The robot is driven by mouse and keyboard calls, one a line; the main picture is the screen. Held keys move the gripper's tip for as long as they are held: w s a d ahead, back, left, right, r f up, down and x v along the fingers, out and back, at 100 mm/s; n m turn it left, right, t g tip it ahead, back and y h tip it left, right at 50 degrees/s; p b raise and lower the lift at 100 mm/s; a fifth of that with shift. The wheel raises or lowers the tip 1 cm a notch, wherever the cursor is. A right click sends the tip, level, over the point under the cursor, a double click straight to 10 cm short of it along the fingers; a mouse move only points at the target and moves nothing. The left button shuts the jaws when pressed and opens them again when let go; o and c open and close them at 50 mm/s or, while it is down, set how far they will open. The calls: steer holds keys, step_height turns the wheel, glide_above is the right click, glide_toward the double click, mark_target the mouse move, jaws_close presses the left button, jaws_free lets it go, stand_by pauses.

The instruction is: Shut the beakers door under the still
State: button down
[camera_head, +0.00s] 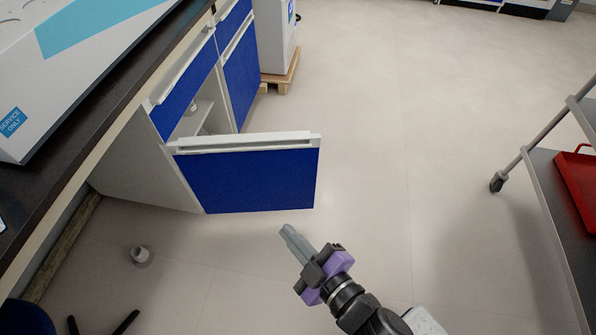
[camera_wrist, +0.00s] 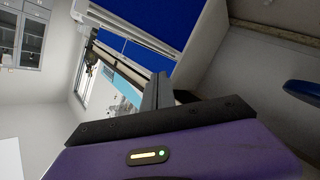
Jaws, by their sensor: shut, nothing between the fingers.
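The blue cabinet door (camera_head: 247,180) with a pale top rail stands wide open in the head view, swung out from the cabinet under the dark counter. The cabinet opening (camera_head: 197,118) shows a pale shelf with a small item on it. My gripper (camera_head: 285,231) is shut and empty, in front of the door's lower right part in the picture and apart from it. In the wrist view the gripper's fingers (camera_wrist: 158,92) are together, and a blue panel with a pale rail, seemingly the door (camera_wrist: 165,22), fills the top middle.
A white machine (camera_head: 60,60) stands on the dark counter (camera_head: 105,95). A cart with a red tray (camera_head: 575,185) stands at the right. A small pale object (camera_head: 141,256) and dark chair legs are on the floor at lower left. The floor right of the door is clear.

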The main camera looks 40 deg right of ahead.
steer(key=w+d+f+n+h+b, duration=0.1)
steer(key=w+f+n+h+b, duration=0.2)
steer(key=w+f, duration=0.4)
steer(key=h+b, duration=0.3)
steer(key=h, duration=0.4)
glide_toward(298, 147)
steer(key=shift+n, duration=0.4)
steer(key=b+x, duration=0.2)
steer(key=x, duration=0.4)
steer(key=shift+w+d, duration=0.1)
steer(key=shift+w, duration=0.25)
